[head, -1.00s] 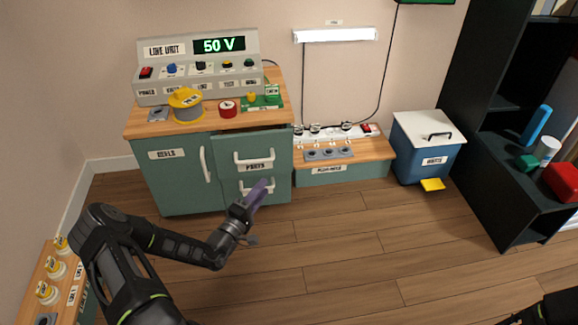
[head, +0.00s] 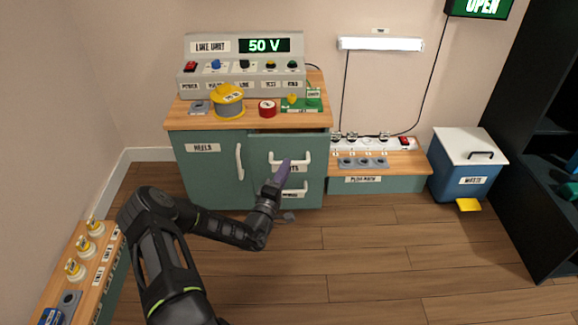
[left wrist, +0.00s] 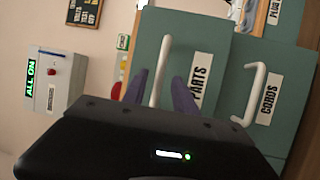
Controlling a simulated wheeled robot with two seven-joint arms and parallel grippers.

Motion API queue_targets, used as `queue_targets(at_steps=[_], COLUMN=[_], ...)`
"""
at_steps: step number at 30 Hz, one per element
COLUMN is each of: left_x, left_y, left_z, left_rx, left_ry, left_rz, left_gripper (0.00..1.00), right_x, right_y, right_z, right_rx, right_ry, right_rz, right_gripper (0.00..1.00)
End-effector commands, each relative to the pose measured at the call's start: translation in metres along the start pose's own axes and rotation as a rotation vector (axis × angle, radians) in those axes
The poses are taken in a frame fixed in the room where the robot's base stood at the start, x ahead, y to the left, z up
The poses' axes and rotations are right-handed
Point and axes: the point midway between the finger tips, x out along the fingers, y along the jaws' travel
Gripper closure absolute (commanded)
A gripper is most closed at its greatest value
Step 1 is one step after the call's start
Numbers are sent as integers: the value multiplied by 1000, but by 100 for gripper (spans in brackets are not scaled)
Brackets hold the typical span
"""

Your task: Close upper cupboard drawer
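The upper drawer (head: 258,157), labelled PARTS, is in the right half of the green cupboard (head: 207,170). Its front appears to stand out a little from the cupboard. It has a white bar handle (head: 297,159), which also shows in the left wrist view (left wrist: 161,70). My left gripper (head: 284,170) is in front of this drawer, its purple fingers pointing at the handle. In the left wrist view the fingers (left wrist: 160,80) are apart, with the handle showing between them; I cannot tell whether they touch it. My right gripper is not in view.
A lower drawer handle (head: 294,190), labelled CORDS in the left wrist view (left wrist: 268,97), is just below. A blue bin (head: 461,170) stands right. Floor in front is mostly clear.

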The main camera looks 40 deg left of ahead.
Motion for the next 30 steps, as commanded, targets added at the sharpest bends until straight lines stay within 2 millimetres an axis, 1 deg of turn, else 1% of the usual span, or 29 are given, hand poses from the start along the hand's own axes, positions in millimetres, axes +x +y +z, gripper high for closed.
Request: queue_targets(at_steps=[1,3,7,10,17,27,30], left_x=[8,18,31,35,36,35,35], left_y=[-3,-3,-2,0,0,0,0], left_z=[1,1,0,0,0,0,0], left_rx=[1,0,0,0,0,0,0], left_ry=[-1,-2,0,-1,-1,-1,-1], left_rz=[3,3,1,0,0,0,0], left_gripper=[66,66,66,66,66,94,100], right_x=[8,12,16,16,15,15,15], right_y=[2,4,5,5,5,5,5], right_z=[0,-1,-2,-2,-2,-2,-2], right_rx=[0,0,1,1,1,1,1], right_ry=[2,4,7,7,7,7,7], right_rz=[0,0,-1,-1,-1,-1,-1], right_gripper=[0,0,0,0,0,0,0])
